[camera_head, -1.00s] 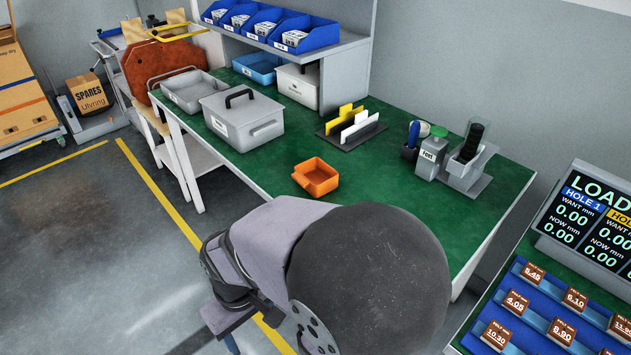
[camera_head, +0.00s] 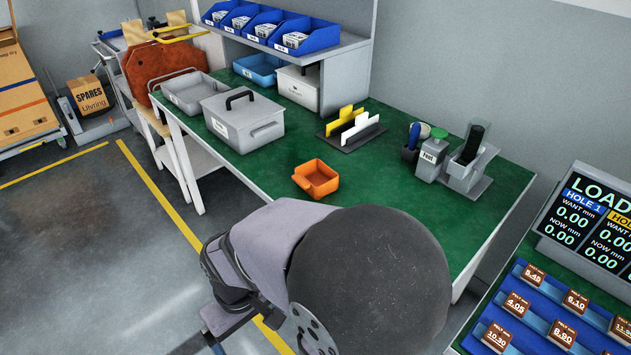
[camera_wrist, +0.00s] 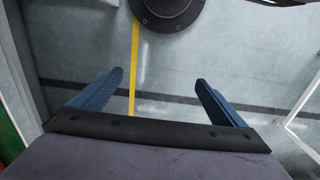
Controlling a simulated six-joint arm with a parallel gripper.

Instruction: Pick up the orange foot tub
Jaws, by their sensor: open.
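The orange foot tub (camera_head: 316,179) is a small open-topped box. It sits upright on the green top of the workbench (camera_head: 390,215), near the front edge, in the head view. My gripper (camera_wrist: 155,85) shows in the wrist view with its two blue fingers spread wide and nothing between them. Below the fingers are the grey floor and a yellow line. The tub does not show in the wrist view. In the head view, my arm covers the front of the bench, and the fingers are hard to make out.
A grey lidded box (camera_head: 243,120) and a grey tray (camera_head: 190,92) stand left of the tub. Behind it is a card rack (camera_head: 352,130). A labelled canister (camera_head: 430,165) and a grey stand (camera_head: 468,172) are at right. Green bench top around the tub is clear.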

